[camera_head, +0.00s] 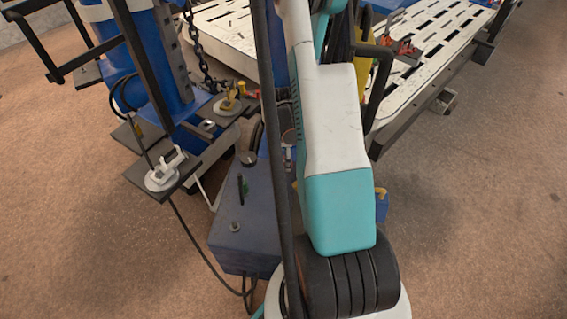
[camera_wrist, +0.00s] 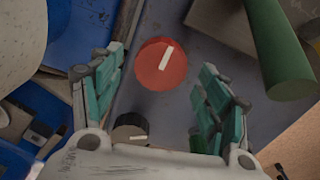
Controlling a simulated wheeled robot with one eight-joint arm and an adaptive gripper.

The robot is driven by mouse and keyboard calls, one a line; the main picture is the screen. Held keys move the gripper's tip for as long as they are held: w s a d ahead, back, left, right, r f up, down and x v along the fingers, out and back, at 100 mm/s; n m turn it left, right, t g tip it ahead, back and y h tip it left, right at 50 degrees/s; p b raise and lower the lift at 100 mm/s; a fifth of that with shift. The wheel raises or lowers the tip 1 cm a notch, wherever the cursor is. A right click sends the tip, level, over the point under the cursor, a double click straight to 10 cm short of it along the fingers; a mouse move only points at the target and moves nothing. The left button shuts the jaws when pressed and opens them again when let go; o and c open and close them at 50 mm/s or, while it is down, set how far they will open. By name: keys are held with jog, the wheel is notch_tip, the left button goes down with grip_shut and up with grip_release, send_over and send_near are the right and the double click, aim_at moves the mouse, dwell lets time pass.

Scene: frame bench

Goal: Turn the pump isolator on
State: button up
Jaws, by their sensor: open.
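In the wrist view a red round knob (camera_wrist: 150,72) with a white line is on a blue-grey panel (camera_wrist: 185,22). Its line leans slightly right of upright in the picture. A dark knob (camera_wrist: 128,131) with a nearly level white line sits below it, partly hidden by my gripper's body. No label shows which one is the pump isolator. My gripper (camera_wrist: 160,62) is open, its teal fingers either side of the red knob in the picture; I cannot tell if they touch it. In the head view my arm hides the gripper and the red knob.
A thick green cylinder (camera_wrist: 280,55) stands right of the red knob. In the head view a blue-grey box (camera_head: 240,250) carries a small lever, with a cable hanging below. A blue pump frame (camera_head: 180,75) stands left; a slotted pale deck (camera_head: 425,60) lies right. Brown floor at right is clear.

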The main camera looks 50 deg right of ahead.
jog(key=shift+f, duration=1)
jog(key=c, duration=1.1)
jog(key=shift+o, duration=0.2)
